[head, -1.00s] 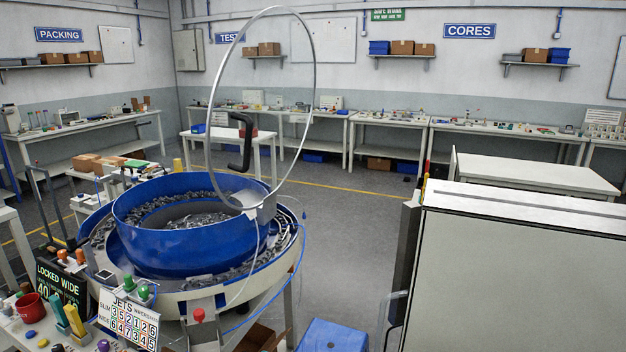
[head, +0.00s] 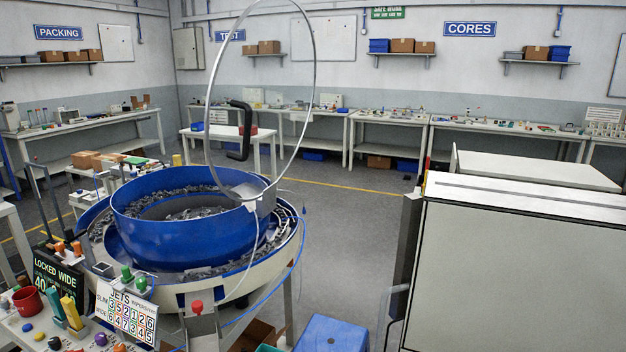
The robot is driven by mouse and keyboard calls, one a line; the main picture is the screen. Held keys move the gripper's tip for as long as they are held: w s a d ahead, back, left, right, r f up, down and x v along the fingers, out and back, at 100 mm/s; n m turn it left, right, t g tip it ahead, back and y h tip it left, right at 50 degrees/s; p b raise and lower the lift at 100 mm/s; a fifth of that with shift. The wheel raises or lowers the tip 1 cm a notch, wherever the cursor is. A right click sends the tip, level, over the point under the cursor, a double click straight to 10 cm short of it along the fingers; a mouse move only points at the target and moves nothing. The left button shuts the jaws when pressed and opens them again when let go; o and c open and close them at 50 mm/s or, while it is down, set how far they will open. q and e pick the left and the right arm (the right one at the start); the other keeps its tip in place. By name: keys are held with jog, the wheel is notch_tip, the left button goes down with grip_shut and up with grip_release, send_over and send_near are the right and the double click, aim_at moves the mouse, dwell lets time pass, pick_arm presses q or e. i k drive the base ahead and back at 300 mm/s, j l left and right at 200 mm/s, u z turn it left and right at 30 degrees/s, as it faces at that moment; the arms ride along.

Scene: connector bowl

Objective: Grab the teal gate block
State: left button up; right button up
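A slim teal block (head: 55,303) stands tilted on the white control table at the lower left in the head view. It leans close beside a yellow block (head: 72,313); I cannot tell if they touch. A teal edge (head: 267,348) also shows at the bottom of the picture, mostly cut off, and I cannot tell what it belongs to. Neither of my grippers is in view.
A blue feeder bowl (head: 190,236) full of grey parts stands right of the blocks, with a large metal hoop above it. A red cup (head: 27,301), coloured knobs and a JETS number card (head: 126,312) crowd the blocks. A blue stool (head: 333,335) and white cabinet (head: 510,270) stand right.

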aim_at(53, 297)
jog(key=j+u, duration=0.2)
jog(key=u, duration=0.2)
jog(key=j+u, duration=0.25)
jog(key=u, duration=0.2)
jog(key=j+u, duration=0.2)
jog(key=u, duration=0.2)
jog(key=i+j+z, duration=0.1)
jog(key=i+j, duration=0.4)
jog(key=i+j+z, duration=0.1)
jog(key=i+j, duration=0.4)
jog(key=j, duration=0.15)
